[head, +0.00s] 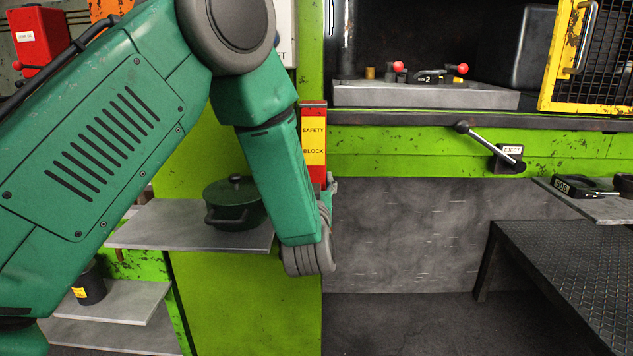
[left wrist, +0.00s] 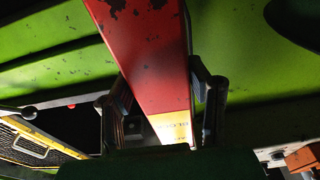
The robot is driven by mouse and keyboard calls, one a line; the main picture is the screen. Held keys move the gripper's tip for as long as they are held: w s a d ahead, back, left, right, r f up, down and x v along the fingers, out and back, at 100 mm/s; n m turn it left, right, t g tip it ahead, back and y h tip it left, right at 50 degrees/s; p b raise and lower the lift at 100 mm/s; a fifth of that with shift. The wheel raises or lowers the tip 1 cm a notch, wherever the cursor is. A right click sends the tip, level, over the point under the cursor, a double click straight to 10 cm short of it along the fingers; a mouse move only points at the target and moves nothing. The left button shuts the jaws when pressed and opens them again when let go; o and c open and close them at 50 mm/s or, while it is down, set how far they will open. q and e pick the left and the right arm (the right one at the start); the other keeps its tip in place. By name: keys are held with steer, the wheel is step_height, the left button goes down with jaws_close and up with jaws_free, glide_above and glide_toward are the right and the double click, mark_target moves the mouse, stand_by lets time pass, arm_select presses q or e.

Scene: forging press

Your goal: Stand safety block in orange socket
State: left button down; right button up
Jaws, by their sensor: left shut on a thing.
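The safety block (head: 313,150) is a red upright bar with a yellow label, beside the green press column. My left gripper (head: 328,192) is shut on its lower part, and my forearm hides much of the grip. In the left wrist view the red and yellow block (left wrist: 150,60) runs between the two fingers of my left gripper (left wrist: 166,105). The block's lower end is hidden. An orange part (head: 108,8) shows at the top left, cut by the frame edge; I cannot tell whether it is the orange socket. My right gripper is not in view.
A dark green lidded pot (head: 235,203) stands on a grey shelf (head: 165,225) left of my wrist. An eject lever (head: 490,142) sticks out on the right. A grey plate (head: 425,97) with red-knobbed tools lies in the press. A dark tread-plate table (head: 570,265) stands at right.

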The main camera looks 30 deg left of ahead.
arm_select(q)
steer(key=shift+a+r, duration=0.15)
steer(key=shift+d, duration=0.2)
steer(key=shift+f, duration=0.25)
steer(key=c, duration=0.7)
jaws_free()
steer(key=shift+a, duration=0.1)
steer(key=v, duration=1.2)
steer(key=shift+s+f, duration=0.1)
